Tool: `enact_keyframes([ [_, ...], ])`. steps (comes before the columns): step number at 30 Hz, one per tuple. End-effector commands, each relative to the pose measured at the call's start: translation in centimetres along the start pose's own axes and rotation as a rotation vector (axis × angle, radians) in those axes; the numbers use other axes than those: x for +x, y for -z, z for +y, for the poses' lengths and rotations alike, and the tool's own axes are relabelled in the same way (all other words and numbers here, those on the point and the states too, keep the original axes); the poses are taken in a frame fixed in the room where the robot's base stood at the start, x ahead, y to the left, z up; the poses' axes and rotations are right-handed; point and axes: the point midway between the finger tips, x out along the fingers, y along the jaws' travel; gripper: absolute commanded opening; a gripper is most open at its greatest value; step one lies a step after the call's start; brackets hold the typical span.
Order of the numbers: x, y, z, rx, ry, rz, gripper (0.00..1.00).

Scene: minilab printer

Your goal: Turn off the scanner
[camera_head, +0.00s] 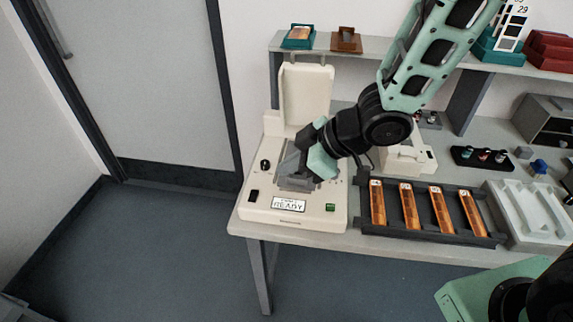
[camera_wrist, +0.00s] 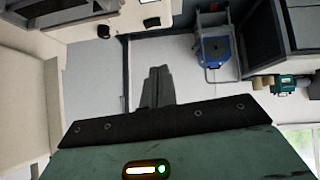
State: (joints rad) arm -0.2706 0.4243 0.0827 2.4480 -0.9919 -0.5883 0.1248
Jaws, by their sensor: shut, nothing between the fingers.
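The scanner (camera_head: 325,216) is a cream machine at the left end of the bench, with its lid (camera_head: 306,92) raised. Its front has a label reading READY (camera_head: 289,205), a green button (camera_head: 330,207), a black rocker switch (camera_head: 254,195) and a black knob (camera_head: 265,165). My gripper (camera_head: 287,170) is low over the scanner's grey bed, pointing left, shut and empty. In the wrist view its shut fingers (camera_wrist: 157,78) show in the middle. A dark switch (camera_wrist: 152,22) and a round knob (camera_wrist: 103,31) show on the cream body beyond the fingertips. Contact cannot be told.
A dark rack (camera_head: 388,223) with several orange strips stands right of the scanner. A white tray (camera_head: 538,210) is farther right. A shelf (camera_head: 375,47) runs behind. A blue wheeled thing (camera_wrist: 217,47) stands on the floor. The floor left of the bench is clear.

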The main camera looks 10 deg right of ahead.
Motion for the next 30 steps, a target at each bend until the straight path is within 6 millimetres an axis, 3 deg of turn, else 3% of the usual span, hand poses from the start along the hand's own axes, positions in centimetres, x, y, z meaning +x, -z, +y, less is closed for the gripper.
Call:
enact_keyframes([
  [30,-0.1,0.1,1.6,0.000,-0.004,0.003,0.00],
])
